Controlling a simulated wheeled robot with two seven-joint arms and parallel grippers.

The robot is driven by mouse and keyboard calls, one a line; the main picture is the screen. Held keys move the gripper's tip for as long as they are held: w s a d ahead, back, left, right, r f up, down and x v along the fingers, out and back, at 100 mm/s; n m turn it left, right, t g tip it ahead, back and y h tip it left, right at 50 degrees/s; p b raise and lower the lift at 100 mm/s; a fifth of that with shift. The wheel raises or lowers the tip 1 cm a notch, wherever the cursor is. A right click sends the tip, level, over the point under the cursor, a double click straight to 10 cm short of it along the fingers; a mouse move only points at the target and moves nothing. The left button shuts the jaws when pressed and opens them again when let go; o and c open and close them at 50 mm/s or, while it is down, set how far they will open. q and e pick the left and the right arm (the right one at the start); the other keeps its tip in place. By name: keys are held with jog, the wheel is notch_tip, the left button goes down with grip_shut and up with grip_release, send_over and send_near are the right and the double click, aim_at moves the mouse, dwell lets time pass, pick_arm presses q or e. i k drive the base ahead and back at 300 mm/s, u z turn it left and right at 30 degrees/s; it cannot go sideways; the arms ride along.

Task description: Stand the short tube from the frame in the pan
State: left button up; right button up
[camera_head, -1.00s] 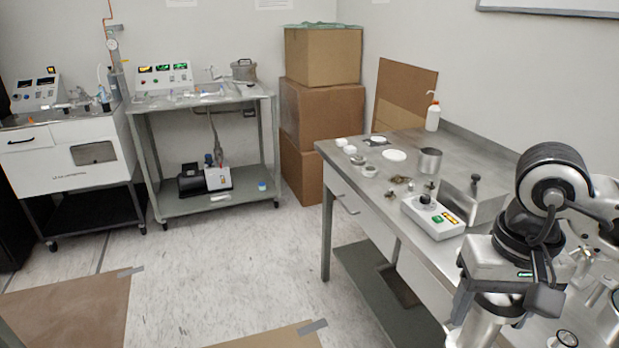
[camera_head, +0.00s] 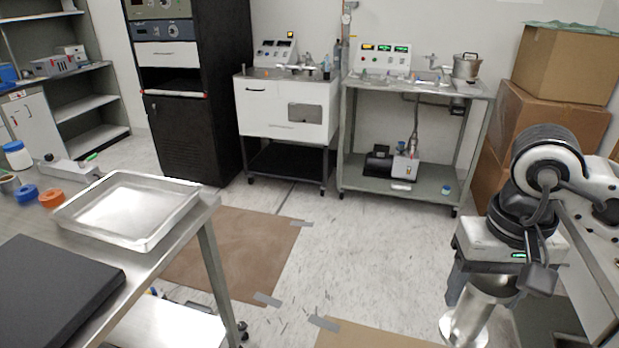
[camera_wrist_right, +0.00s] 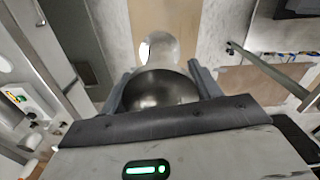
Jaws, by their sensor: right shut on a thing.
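My right gripper (camera_head: 484,288) is shut on a short metal tube (camera_head: 480,314) with a flange at its lower end. It holds the tube roughly upright above the floor at the lower right of the head view. In the right wrist view the tube (camera_wrist_right: 160,88) sits between the two fingers of the gripper (camera_wrist_right: 161,80). The pan (camera_head: 185,206), a shallow metal tray, lies on the steel bench at the left of the head view, far from the gripper. It looks empty. The frame cannot be made out. My left gripper is not in view.
The steel bench (camera_head: 165,268) also holds a black slab (camera_head: 55,290), a blue ring (camera_head: 25,195) and an orange ring (camera_head: 51,197). Brown sheets (camera_head: 235,250) lie taped to the floor. Open floor lies between the bench and my right arm. Cardboard boxes (camera_head: 550,115) stand at the right.

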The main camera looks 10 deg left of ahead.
aim_at(152, 215)
jog(key=i, duration=3.45)
jog(key=u, duration=5.1)
